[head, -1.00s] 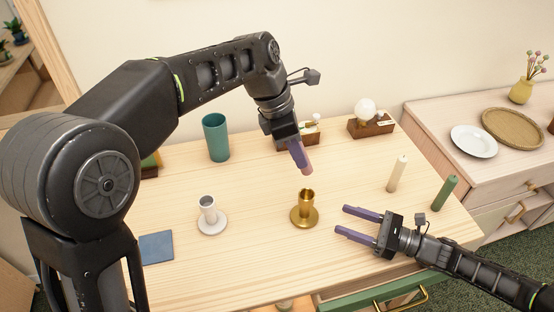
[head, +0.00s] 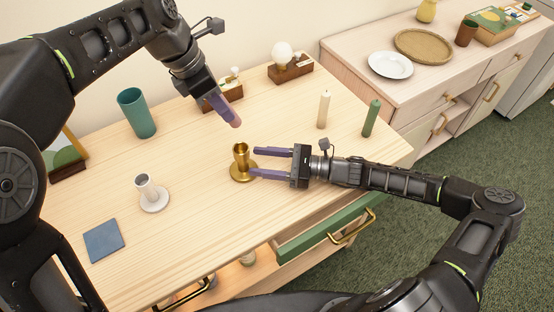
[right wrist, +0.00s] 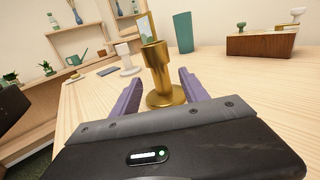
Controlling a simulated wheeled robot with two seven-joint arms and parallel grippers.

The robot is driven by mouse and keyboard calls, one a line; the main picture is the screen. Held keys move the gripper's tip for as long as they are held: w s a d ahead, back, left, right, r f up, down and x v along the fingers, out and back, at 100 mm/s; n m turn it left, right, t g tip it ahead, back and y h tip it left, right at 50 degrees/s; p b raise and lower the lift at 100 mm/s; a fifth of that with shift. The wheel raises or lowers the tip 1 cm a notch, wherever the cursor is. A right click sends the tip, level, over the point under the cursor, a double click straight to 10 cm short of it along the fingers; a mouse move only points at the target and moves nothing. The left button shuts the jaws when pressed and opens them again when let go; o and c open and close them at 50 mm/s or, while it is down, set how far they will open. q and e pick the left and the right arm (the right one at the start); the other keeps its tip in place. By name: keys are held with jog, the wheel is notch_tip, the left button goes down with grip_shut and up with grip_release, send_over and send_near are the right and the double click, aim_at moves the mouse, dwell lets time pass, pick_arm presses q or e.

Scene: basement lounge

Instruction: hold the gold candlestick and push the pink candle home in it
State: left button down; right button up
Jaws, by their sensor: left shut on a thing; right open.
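The gold candlestick (head: 241,161) stands upright on the wooden table. Its socket looks empty. My right gripper (head: 254,162) is open, its purple fingers level and reaching toward the candlestick from the right. In the right wrist view the candlestick (right wrist: 155,75) stands between or just beyond the fingertips (right wrist: 158,88), with no clear contact. My left gripper (head: 228,108) is shut on the pink candle (head: 235,122), whose lower end sticks out below the fingers. It holds the candle tilted, above and behind the candlestick. The fingers hide most of the candle.
A white candlestick (head: 152,195) and a blue mat (head: 103,241) are at left. A teal cup (head: 137,114) stands behind. A cream candle (head: 323,110) and a green candle (head: 371,119) stand at right. A green drawer (head: 325,228) is partly open at the front.

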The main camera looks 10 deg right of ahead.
aim_at(243, 159)
jog(key=x, duration=0.5)
jog(key=shift+a, duration=0.1)
jog(key=shift+c, duration=0.5)
grip_shut()
